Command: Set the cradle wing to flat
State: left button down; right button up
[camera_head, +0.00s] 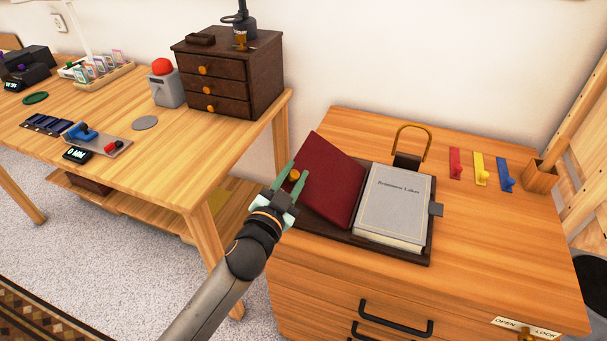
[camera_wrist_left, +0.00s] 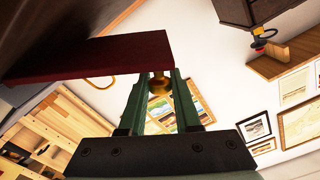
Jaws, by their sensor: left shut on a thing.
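The cradle wing (camera_head: 328,180) is a dark red panel on the left half of a dark book cradle (camera_head: 394,246). It is tilted up, its outer left side raised above the cabinet top. A grey book (camera_head: 393,206) lies on the right half of the cradle. My left gripper (camera_head: 289,182) is at the wing's outer left edge, shut on the wing's brass knob (camera_head: 294,174). In the left wrist view the knob (camera_wrist_left: 159,84) sits between the green fingers, just below the red wing (camera_wrist_left: 95,58). My right gripper is not in view.
A brass loop (camera_head: 413,142) stands behind the book. Red, yellow (camera_head: 479,169) and blue tags lie to the right, beside a wooden holder (camera_head: 540,174). The wooden cabinet top (camera_head: 490,235) is clear right of the cradle. A workbench (camera_head: 170,160) with a drawer chest (camera_head: 228,76) stands at left.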

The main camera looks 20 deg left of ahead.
pick_arm(q)
jog(key=a+f+n, duration=0.1)
jog(key=f, duration=0.1)
jog(key=a+f+n+b, duration=0.1)
jog(key=f+n, duration=0.1)
jog(key=a+f+n, duration=0.1)
jog(key=f, duration=0.1)
jog(key=shift+a+n+b, duration=0.1)
jog(key=shift+n+b, duration=0.2)
jog(key=shift+a+f+n, duration=0.25)
jog(key=shift+f+n, duration=0.45)
jog(key=shift+f, duration=0.15)
jog(key=c, duration=0.6)
grip_release()
jog(key=shift+w+f, duration=0.1)
jog(key=shift+c, duration=0.2)
jog(key=s+p, duration=0.1)
jog(key=s, duration=1.1)
jog(key=shift+s+a, duration=0.2)
jog(key=shift+s, duration=0.1)
